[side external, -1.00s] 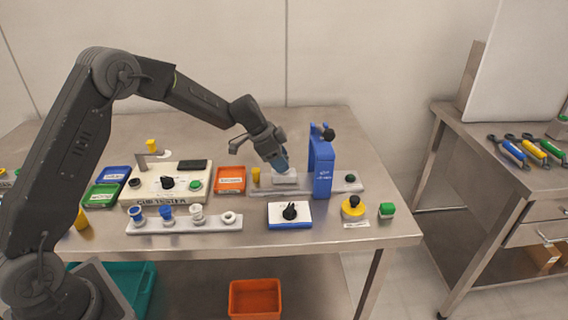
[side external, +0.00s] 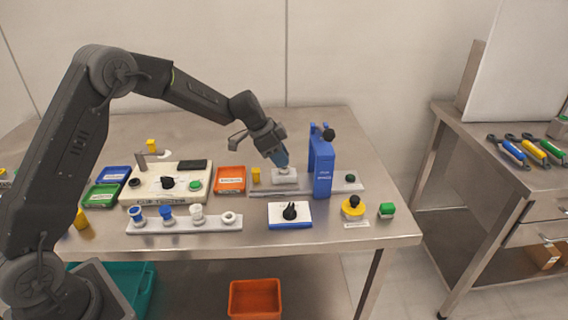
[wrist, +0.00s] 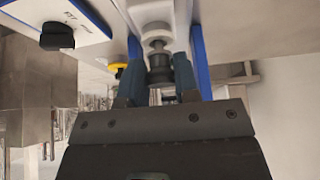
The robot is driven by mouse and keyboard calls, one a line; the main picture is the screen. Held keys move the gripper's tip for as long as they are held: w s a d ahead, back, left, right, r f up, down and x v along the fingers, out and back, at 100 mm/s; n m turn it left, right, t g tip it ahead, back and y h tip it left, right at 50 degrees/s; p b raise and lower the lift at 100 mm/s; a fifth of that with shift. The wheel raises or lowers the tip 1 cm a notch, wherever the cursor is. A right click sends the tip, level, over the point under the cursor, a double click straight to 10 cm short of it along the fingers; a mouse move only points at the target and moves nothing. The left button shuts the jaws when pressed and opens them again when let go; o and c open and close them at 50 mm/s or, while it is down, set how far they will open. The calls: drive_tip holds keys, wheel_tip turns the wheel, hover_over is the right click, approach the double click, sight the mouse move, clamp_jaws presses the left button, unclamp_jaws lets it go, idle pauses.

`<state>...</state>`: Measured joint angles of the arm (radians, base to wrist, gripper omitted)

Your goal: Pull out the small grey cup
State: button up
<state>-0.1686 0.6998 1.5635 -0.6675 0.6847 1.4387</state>
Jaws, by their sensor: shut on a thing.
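The small grey cup (wrist: 158,64) shows in the wrist view as a dark grey ribbed piece between my fingers. My gripper (wrist: 160,76) is shut on it, one blue-grey finger on each side. A pale stem and a white fitting (wrist: 150,18) are in line with the cup's far end; I cannot tell whether they are still joined. In the side view my gripper (side external: 281,160) points down at a white block (side external: 285,177) just left of the blue press stand (side external: 323,165). The cup is hidden there by the fingers.
A white rail (side external: 184,226) with several cups lies at the front left. A white-and-blue dial box (side external: 290,216) sits in front of my gripper. An orange tray (side external: 230,180) lies left.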

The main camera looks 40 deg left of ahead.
drive_tip(key=shift+r, duration=2)
